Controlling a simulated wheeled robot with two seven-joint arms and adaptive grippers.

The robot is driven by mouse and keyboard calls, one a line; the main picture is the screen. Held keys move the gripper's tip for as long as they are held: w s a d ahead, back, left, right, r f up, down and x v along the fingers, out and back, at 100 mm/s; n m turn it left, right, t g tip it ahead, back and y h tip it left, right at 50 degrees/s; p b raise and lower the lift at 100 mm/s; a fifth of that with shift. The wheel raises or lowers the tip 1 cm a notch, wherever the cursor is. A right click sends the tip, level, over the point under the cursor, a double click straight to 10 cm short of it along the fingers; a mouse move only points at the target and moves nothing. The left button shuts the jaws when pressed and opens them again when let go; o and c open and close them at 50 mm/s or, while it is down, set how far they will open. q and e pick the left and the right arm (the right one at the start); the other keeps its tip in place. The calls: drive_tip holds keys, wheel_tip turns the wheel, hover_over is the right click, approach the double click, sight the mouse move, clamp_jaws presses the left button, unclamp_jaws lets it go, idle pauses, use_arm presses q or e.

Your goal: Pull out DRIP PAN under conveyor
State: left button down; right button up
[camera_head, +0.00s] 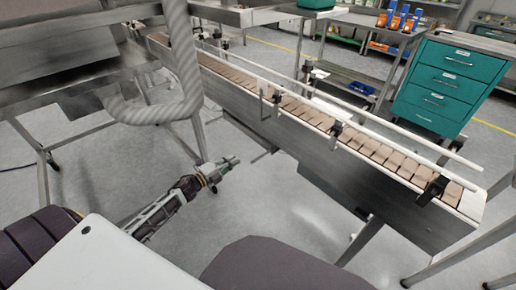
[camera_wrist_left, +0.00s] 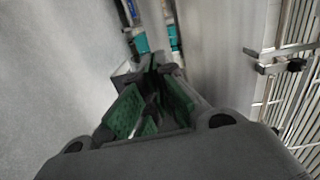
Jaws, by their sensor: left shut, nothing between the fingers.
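The conveyor (camera_head: 330,165) runs diagonally from the back left to the front right, with tan slats on top and a grey metal side. A thin grey edge (camera_head: 250,133) shows low beneath its near side; it may be the drip pan, but I cannot tell, and most of the space under the belt is hidden. My left gripper (camera_head: 231,161) is shut and empty, apart from the conveyor on its near side, below and left of that edge. In the left wrist view its green-padded fingers (camera_wrist_left: 154,66) meet at the tips. My right gripper is not in view.
A grey bent pipe (camera_head: 150,110) and metal frame legs (camera_head: 42,160) stand left of my left gripper. Conveyor legs (camera_head: 360,240) stand at the right. A teal drawer cabinet (camera_head: 450,85) is beyond the conveyor. The floor (camera_head: 285,205) around the gripper is clear.

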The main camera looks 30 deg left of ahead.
use_arm(q)
drive_tip(key=shift+w+d+r+m+h, duration=0.1)
drive_tip(key=shift+d+r+m+h, duration=0.25)
drive_tip(key=shift+r+m, duration=0.25)
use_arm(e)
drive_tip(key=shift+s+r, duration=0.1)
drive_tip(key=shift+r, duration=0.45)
use_arm(q)
drive_tip(key=shift+r, duration=0.1)
drive_tip(key=b+x, duration=0.3)
drive_tip(key=x, duration=1.1)
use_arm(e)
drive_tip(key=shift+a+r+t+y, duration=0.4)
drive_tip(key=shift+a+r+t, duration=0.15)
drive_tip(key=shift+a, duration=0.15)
use_arm(q)
drive_tip(key=shift+w, duration=0.1)
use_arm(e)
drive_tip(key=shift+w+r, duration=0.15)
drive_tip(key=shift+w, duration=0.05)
